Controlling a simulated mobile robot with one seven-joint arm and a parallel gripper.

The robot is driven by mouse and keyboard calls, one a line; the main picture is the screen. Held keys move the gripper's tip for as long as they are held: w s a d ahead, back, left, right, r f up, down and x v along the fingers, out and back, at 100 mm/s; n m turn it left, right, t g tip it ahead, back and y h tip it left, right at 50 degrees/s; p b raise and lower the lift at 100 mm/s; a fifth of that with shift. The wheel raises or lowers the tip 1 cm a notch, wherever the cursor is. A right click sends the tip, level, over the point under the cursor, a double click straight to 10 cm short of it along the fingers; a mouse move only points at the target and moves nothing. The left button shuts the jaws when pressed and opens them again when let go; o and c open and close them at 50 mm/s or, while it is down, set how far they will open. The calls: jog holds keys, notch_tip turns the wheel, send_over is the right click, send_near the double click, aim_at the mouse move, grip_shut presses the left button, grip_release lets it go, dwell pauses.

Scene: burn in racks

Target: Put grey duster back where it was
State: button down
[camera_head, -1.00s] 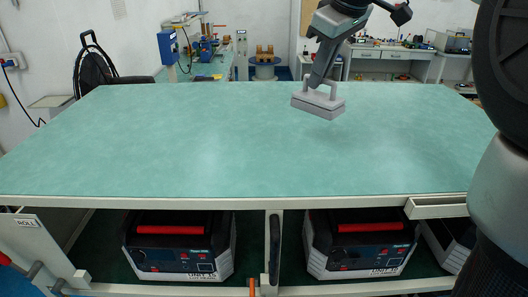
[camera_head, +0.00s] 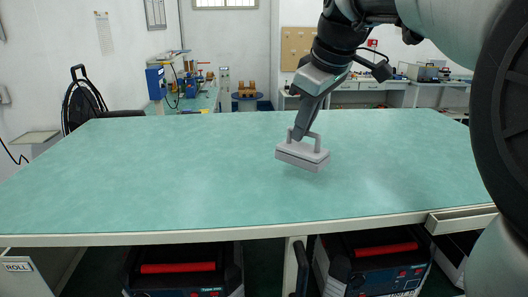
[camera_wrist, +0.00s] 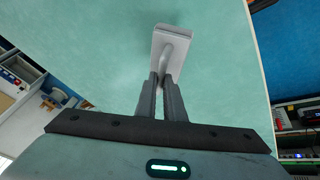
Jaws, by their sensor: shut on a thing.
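The grey duster (camera_head: 302,155) is a flat block with a raised handle on top. My gripper (camera_head: 299,134) is shut on the duster's handle and holds it over the green tabletop (camera_head: 150,175). It appears to hang above the surface, with the gap hard to judge. In the wrist view, the duster (camera_wrist: 171,42) extends beyond my gripper's fingertips (camera_wrist: 162,78), with the handle between the fingers.
The tabletop is otherwise bare. Below it, units with red handles (camera_head: 178,268) stand on a shelf, and a small drawer (camera_head: 460,219) sticks out at the front right. A black chair (camera_head: 85,100) and other benches (camera_head: 380,95) stand behind.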

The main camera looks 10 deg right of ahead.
aim_at(301, 147)
jog(key=shift+f+b, duration=0.3)
jog(key=shift+f, duration=2.05)
jog(key=shift+f, duration=0.2)
jog(key=c, duration=1.9)
grip_release()
jog(key=shift+o, duration=0.2)
jog(key=shift+r, duration=0.4)
jog(key=p+v, duration=0.1)
jog(key=v, duration=1)
jog(key=shift+s+r, duration=0.2)
jog(key=shift+s, duration=0.05)
